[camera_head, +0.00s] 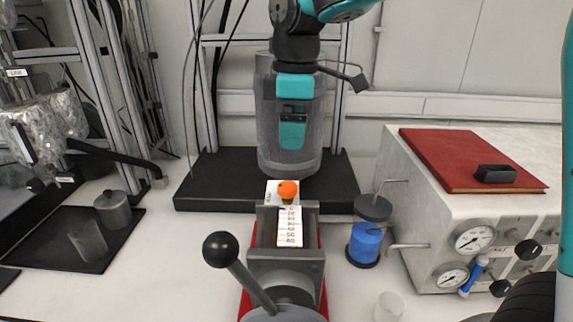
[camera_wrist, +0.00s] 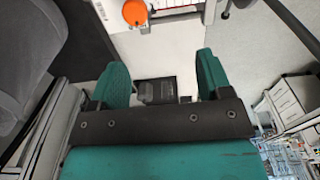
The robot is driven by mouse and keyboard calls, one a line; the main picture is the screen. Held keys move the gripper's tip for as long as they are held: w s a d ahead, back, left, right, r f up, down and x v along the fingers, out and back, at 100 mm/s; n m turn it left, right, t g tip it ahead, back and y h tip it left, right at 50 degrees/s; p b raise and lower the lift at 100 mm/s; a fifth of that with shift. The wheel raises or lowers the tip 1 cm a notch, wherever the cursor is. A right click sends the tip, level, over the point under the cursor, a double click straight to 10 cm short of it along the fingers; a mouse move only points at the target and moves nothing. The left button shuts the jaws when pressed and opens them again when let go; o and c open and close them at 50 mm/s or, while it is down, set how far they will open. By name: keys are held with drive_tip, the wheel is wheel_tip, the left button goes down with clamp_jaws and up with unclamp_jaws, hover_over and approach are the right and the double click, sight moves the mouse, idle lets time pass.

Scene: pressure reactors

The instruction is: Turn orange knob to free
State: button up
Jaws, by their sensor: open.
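In the wrist view the orange knob (camera_wrist: 135,12) is at the top edge, partly cut off, beyond my fingers. My gripper (camera_head: 293,135) hangs above and behind the knob in the head view, in front of a grey cylinder. The wrist view shows my two teal fingers (camera_wrist: 161,75) wide apart with nothing between them. The gripper does not touch the knob.
The vise handle with a black ball (camera_head: 221,249) rises at front left. A blue-filled vessel (camera_head: 366,243) stands right of the vise. A white box with gauges (camera_head: 474,238) carries a red book (camera_head: 470,160). The grey cylinder (camera_head: 268,125) stands on a black base behind.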

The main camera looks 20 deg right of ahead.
drive_tip(key=n+p, duration=0.1)
approach(286, 186)
drive_tip(key=shift+n+h, duration=0.3)
drive_tip(key=f+p, duration=0.1)
drive_tip(key=f, duration=0.3)
drive_tip(key=f+p, duration=0.1)
drive_tip(key=f, duration=0.4)
drive_tip(key=shift+w+a+f+p, duration=0.15)
drive_tip(key=shift+a+f+p, duration=0.1)
drive_tip(key=shift+p, duration=0.1)
drive_tip(key=c, duration=0.9)
